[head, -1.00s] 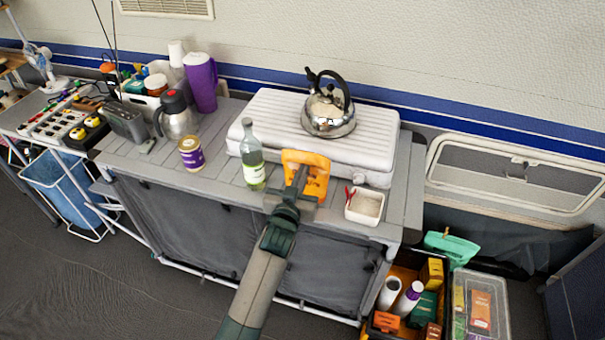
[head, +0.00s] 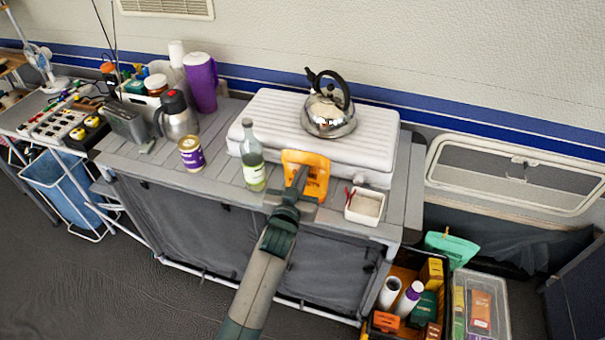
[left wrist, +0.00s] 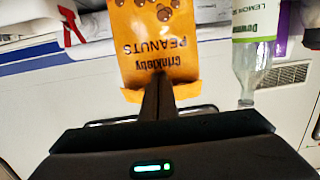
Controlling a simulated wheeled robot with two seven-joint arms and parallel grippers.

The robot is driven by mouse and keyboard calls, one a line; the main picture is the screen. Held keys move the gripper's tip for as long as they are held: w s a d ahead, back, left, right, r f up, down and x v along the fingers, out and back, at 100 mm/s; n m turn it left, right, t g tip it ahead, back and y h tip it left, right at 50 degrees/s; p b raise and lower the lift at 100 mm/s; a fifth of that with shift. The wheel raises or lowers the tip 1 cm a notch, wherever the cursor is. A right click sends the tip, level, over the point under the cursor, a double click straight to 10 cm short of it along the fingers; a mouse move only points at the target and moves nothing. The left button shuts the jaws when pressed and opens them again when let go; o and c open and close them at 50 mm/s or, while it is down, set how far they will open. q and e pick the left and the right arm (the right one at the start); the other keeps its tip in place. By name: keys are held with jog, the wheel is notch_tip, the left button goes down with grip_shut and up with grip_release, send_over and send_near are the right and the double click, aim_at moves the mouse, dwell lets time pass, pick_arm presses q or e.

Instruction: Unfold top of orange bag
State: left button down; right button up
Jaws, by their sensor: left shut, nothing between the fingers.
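The orange bag (head: 320,171) stands on the grey counter in front of the white stove case. In the left wrist view the bag (left wrist: 148,50) appears upside down, with dark "Crinkleby PEANUTS" print and round nut pictures. A folded orange strip (left wrist: 187,91) at its top edge shows on both sides of my fingers. My left gripper (head: 299,180) is shut and empty, its fingertips in front of the bag close to the strip. The fingers hide the middle of the strip, and I cannot tell whether they touch it. My right gripper is not in view.
A glass bottle (head: 251,160) stands just left of the bag. A small white tray (head: 366,207) with a red-handled item is to its right. A steel kettle (head: 328,116) sits on the white case (head: 270,115) behind. A purple-labelled can (head: 191,154) stands farther left.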

pick_arm(q)
jog(key=shift+p+v, duration=0.45)
jog(key=shift+v, duration=0.5)
jog(key=shift+f, duration=0.3)
jog(key=shift+w, duration=0.2)
jog(key=shift+b+x, duration=0.5)
jog(key=shift+x, duration=0.45)
jog(key=shift+r, duration=0.15)
